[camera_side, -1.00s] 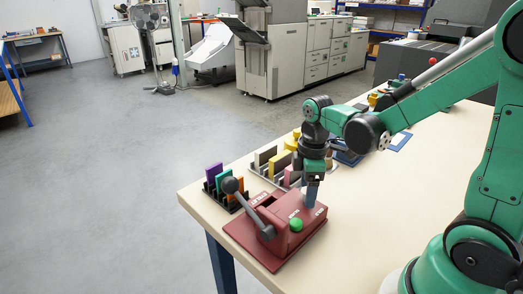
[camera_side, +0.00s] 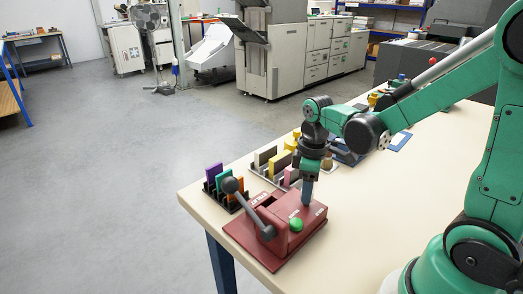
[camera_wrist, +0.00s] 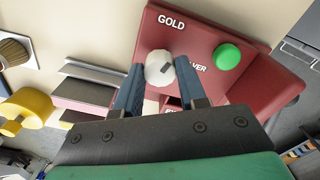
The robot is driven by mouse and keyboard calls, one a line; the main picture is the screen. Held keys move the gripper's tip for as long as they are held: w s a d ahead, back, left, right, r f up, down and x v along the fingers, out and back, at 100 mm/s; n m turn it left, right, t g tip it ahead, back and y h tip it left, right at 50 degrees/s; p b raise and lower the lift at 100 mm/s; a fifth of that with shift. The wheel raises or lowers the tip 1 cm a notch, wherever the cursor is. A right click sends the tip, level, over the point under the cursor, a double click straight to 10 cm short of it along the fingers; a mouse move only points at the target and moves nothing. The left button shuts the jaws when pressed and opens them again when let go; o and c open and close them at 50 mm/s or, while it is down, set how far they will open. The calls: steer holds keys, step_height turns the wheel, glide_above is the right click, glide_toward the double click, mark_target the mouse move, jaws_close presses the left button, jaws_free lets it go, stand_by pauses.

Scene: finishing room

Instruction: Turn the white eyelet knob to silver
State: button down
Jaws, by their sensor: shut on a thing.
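The white eyelet knob (camera_wrist: 156,62) sits on the red eyelet press (camera_wrist: 219,28), between my two blue fingertips in the wrist view. It carries a short dark mark on its right side, towards a partly covered label ending in "VER". The label GOLD is printed above the knob. My gripper (camera_wrist: 160,66) is shut on the knob. In the side view my gripper (camera_side: 307,202) points down onto the top of the red press (camera_side: 277,218), and its fingers hide the knob there.
The press has a green button (camera_side: 296,225) close to my fingers and a grey lever with a dark ball (camera_side: 229,185). Racks of coloured pieces (camera_side: 218,180) and yellow blocks (camera_side: 279,161) stand behind. The table at the right front is clear.

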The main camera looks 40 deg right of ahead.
steer(key=m, duration=1.1)
steer(key=shift+m, duration=1.8)
steer(key=shift+c, duration=2.4)
jaws_free()
steer(key=shift+r, duration=2.8)
